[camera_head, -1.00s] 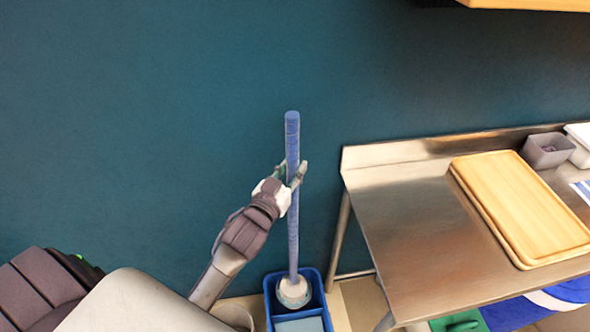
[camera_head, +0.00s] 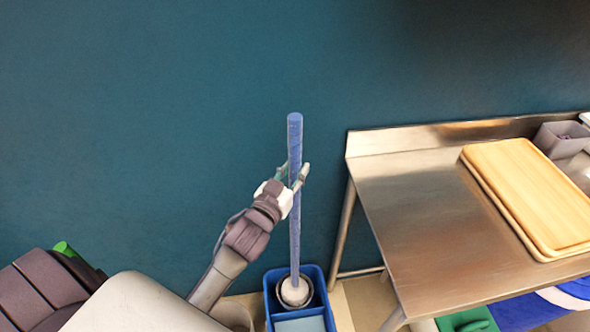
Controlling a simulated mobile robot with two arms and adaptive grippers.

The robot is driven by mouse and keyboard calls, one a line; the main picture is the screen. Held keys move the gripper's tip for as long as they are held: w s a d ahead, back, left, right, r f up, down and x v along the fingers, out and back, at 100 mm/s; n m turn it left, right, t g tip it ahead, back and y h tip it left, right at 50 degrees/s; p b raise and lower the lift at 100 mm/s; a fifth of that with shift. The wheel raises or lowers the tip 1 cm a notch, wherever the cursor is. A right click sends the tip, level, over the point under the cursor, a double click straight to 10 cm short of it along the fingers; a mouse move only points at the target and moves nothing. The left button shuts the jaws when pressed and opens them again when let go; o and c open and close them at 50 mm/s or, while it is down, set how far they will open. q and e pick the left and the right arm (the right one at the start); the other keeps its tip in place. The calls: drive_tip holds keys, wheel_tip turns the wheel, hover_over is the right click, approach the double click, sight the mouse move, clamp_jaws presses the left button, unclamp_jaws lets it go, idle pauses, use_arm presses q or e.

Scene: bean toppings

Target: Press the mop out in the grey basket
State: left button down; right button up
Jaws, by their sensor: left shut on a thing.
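The mop stands nearly upright, with a long blue handle (camera_head: 295,230) and a pale round head (camera_head: 294,289) at its foot. My left gripper (camera_head: 293,178) is shut on the handle, above its middle. The mop head is down in the blue bucket (camera_head: 269,312), with the round rim of the grey basket (camera_head: 308,301) showing around it. I cannot tell how deep the head sits. My right gripper is not in view.
A steel table (camera_head: 400,215) with a wooden board (camera_head: 525,190) and a grey container (camera_head: 560,136) stands to the right. The teal wall behind is bare.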

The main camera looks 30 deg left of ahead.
sight(292, 157)
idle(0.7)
use_arm(q)
drive_tip(key=shift+f+b, duration=0.55)
drive_tip(key=shift+f, duration=0.3)
idle(0.4)
drive_tip(key=shift+f, duration=0.15)
idle(1.2)
wheel_tip(292, 157, up, 8)
drive_tip(key=p, duration=0.7)
drive_tip(key=shift+f+p, duration=0.25)
drive_tip(key=shift+p, duration=0.15)
idle(0.6)
